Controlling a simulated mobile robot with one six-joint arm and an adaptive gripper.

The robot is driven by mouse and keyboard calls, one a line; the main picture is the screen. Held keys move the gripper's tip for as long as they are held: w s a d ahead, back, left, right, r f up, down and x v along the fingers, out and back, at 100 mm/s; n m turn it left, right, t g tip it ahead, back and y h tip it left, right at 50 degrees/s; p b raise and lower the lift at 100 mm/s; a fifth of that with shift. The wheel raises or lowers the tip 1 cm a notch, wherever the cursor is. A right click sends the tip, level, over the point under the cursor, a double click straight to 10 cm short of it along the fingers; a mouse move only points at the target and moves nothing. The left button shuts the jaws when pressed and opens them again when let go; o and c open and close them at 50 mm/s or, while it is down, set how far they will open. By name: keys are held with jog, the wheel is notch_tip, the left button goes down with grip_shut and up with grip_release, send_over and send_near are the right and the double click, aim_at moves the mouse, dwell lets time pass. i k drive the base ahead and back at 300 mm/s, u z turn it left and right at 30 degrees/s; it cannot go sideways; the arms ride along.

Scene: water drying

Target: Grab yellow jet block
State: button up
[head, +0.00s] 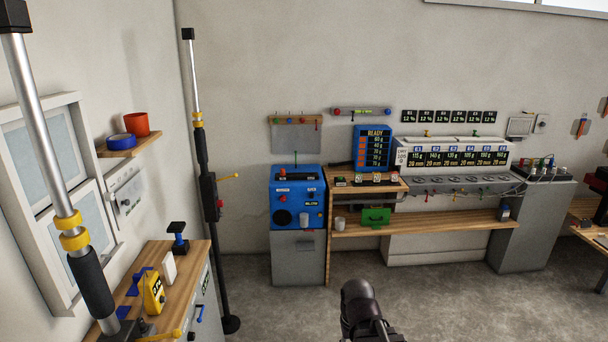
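A yellow block (152,292) with dark markings stands on the wooden top of the bench (186,257) at the lower left. It is most likely the jet block, but its label is too small to read for certain. The dark end of my arm, with my gripper (364,312), shows at the bottom middle, well to the right of the block and apart from it. Its fingers cannot be made out, and nothing is seen held in it.
Beside the block are a white block (169,267), blue pieces (137,284) and a black-topped stand (178,238). A dark upright pole (212,232) stands at the bench's right. A blue machine (297,199) stands at the back wall. The middle floor is clear.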

aim_at(375, 175)
jog(key=z, duration=0.3)
jog(key=i, duration=1.8)
jog(key=z, duration=0.25)
jog(key=k, duration=0.7)
jog(key=u, duration=0.7)
jog(key=i, duration=0.95)
jog(key=u, duration=0.35)
